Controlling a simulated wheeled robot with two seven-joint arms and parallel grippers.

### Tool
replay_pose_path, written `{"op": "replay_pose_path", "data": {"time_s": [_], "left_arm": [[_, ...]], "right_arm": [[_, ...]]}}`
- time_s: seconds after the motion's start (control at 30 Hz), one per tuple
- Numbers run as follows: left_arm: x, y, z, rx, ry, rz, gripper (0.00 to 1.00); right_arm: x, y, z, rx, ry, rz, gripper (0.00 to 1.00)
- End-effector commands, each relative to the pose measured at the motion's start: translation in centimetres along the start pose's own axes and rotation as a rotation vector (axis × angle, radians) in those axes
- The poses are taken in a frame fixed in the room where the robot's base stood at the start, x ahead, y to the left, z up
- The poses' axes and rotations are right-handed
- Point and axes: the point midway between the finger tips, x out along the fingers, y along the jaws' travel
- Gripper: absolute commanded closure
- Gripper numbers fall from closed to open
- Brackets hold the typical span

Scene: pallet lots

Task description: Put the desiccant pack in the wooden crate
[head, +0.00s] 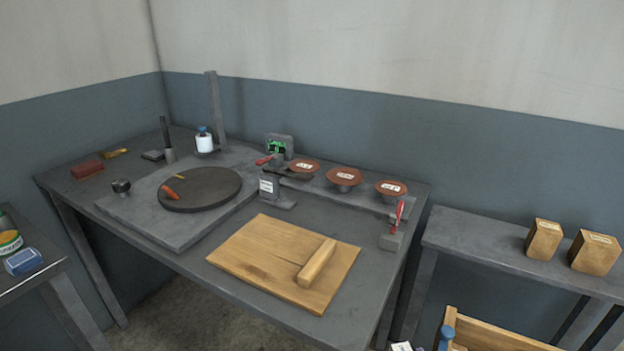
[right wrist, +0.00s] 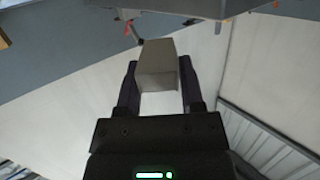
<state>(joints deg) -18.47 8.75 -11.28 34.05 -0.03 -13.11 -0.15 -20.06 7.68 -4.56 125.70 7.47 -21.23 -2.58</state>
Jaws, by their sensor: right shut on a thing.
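My right gripper (right wrist: 160,95) is shut on a pale grey, box-shaped pack (right wrist: 158,62), which looks like the desiccant pack; no label shows on the side in view. The pack sticks out beyond the fingertips. The wooden crate (head: 500,338) is at the bottom right of the head view, and only its upper rim and part of its inside show. A blue-topped thing (head: 446,335) stands at its left corner. A small white thing with dark print (head: 401,346) is cut off at the bottom edge, left of the crate. My left gripper is not in view.
A grey workbench (head: 330,215) carries a dark turntable (head: 200,188), a wooden board (head: 255,255) and several red-brown dishes, one here (head: 343,178). A grey shelf (head: 480,245) behind the crate bears two brown boxes, one here (head: 543,240). A side table (head: 30,275) is at left.

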Motion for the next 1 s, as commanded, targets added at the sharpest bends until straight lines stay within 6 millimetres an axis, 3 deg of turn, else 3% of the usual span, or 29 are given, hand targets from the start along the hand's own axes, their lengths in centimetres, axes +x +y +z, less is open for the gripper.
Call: {"op": "replay_pose_path", "data": {"time_s": [0.27, 0.6, 0.7, 1.0], "left_arm": [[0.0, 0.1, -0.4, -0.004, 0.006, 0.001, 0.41], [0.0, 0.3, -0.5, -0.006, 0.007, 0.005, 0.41], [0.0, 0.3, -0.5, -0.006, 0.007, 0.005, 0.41], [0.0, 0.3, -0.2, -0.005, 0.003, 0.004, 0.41]], "right_arm": [[-0.2, -0.7, -1.1, -0.056, 0.005, -0.312, 1.0], [-3.3, -0.5, -7.2, -0.155, 0.009, -0.722, 1.0], [-4.2, -0.2, -8.2, -0.164, 0.0, -0.767, 1.0], [-4.3, -0.2, -8.4, -0.151, 0.0, -0.775, 1.0]]}}
